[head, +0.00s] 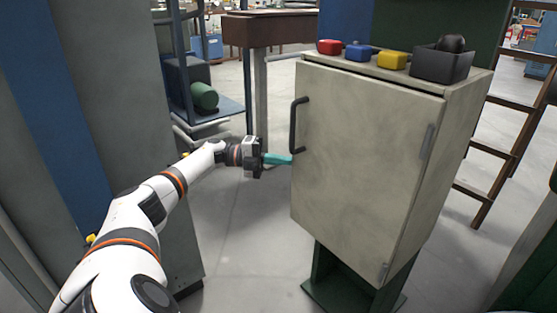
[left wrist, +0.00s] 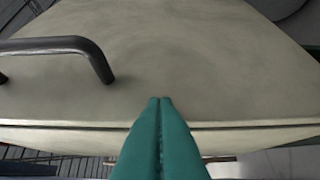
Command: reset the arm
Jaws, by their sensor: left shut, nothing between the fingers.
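My left arm reaches in from the left in the head view, and its gripper (head: 278,159) is beside the left edge of a cream cabinet, below the door's dark handle (head: 294,125). The teal fingers are shut together and empty, and they also show in the left wrist view (left wrist: 160,104). There the fingertips point at the door near its edge, and I cannot tell whether they touch it. The handle (left wrist: 68,45) is apart from the fingers in that view. My right gripper is not in view.
The cabinet door (head: 365,150) looks closed or nearly so. Red (head: 329,47), blue (head: 357,51) and yellow (head: 391,60) items and a dark bin (head: 441,64) sit on top. A grey and blue column (head: 130,120) stands left. A brown ladder-like rack (head: 505,150) stands right.

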